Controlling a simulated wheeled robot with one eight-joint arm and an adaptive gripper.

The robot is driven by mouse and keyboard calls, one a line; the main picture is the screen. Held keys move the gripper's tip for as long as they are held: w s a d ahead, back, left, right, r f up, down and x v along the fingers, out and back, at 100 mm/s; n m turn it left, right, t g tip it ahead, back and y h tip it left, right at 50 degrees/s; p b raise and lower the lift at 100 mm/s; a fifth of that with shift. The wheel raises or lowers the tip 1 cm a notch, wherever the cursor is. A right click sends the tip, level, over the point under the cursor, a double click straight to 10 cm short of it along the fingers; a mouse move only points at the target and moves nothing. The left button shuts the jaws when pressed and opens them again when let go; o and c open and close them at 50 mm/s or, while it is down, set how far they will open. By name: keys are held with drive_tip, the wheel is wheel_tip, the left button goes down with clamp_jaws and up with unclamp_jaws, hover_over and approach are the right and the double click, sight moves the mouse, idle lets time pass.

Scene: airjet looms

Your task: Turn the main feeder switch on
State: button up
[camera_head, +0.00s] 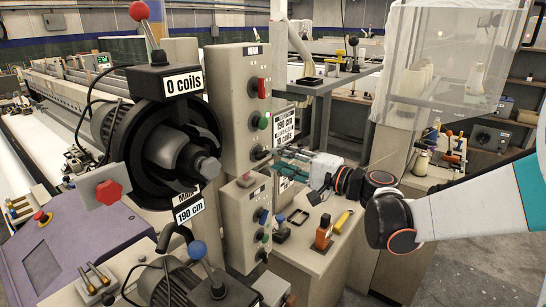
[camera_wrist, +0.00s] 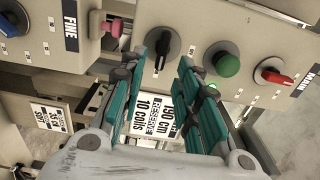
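The upper control box (camera_head: 235,110) carries a red-handled switch (camera_head: 257,87) at the top, a green button (camera_head: 258,120) below it and a black knob (camera_head: 260,152) at the bottom. The wrist view shows this box with its MAIN label (camera_wrist: 299,79) beside the red-handled switch (camera_wrist: 273,72), then the green button (camera_wrist: 222,63) and the black knob (camera_wrist: 166,48). My gripper (camera_head: 283,158) is at the lower front of this box. In the wrist view its teal fingers (camera_wrist: 174,58) are apart, with the black knob showing between their tips. Contact cannot be told.
A lower control box (camera_head: 247,225) has several coloured controls; its FINE label (camera_wrist: 68,25) and pink knob (camera_wrist: 110,27) show in the wrist view. A coil unit (camera_head: 165,140) stands at left.

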drive_tip(key=v, duration=0.7)
drive_tip(key=shift+s+d, duration=0.2)
drive_tip(key=shift+d, duration=0.1)
